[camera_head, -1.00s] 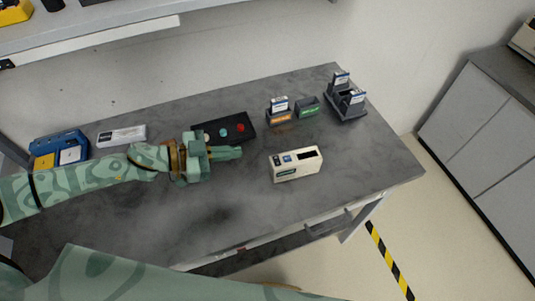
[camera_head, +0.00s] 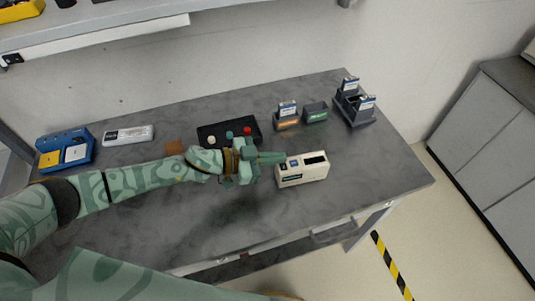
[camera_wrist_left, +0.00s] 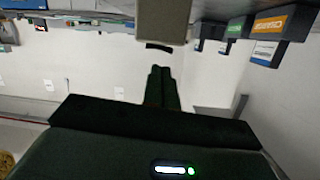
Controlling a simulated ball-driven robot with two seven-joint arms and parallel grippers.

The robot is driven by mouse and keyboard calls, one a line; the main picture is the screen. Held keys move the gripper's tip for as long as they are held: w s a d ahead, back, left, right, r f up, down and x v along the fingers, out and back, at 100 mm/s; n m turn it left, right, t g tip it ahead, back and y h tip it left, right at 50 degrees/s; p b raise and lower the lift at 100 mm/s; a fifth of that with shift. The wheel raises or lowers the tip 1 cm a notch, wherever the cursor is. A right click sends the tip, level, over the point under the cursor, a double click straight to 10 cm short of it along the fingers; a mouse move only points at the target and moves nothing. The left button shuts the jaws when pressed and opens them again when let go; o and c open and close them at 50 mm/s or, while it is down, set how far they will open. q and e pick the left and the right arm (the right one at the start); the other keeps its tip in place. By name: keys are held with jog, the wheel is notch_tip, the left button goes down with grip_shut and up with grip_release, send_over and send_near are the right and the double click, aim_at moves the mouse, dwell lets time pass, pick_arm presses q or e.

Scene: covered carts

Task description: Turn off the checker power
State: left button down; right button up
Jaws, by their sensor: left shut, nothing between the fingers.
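The checker (camera_head: 304,174) is a cream-white box on the grey table, with a dark slot and small blue and dark controls on its top left. My left gripper (camera_head: 275,158) is shut and empty, its fingertips at the checker's left end by the controls. Whether they touch it I cannot tell; the fingers partly cover that end. In the left wrist view the shut fingers (camera_wrist_left: 159,82) point at a pale box, the checker (camera_wrist_left: 163,22). My right gripper is not in view.
A black box with coloured buttons (camera_head: 213,141) lies behind my left gripper. An orange-labelled holder (camera_head: 287,123), a green-labelled holder (camera_head: 316,113) and a dark rack (camera_head: 356,113) stand behind the checker. A blue tray (camera_head: 48,145) is far left. The front table is clear.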

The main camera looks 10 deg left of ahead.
pick_arm(q)
jog(key=shift+f, duration=0.6)
jog(key=s+a+r+p, duration=0.3)
jog(key=a+r, duration=0.3)
jog(key=a, duration=0.3)
jog(key=shift+a+p, duration=0.15)
jog(key=shift+p, duration=0.6)
jog(key=shift+s, duration=0.1)
jog(key=shift+n, duration=0.3)
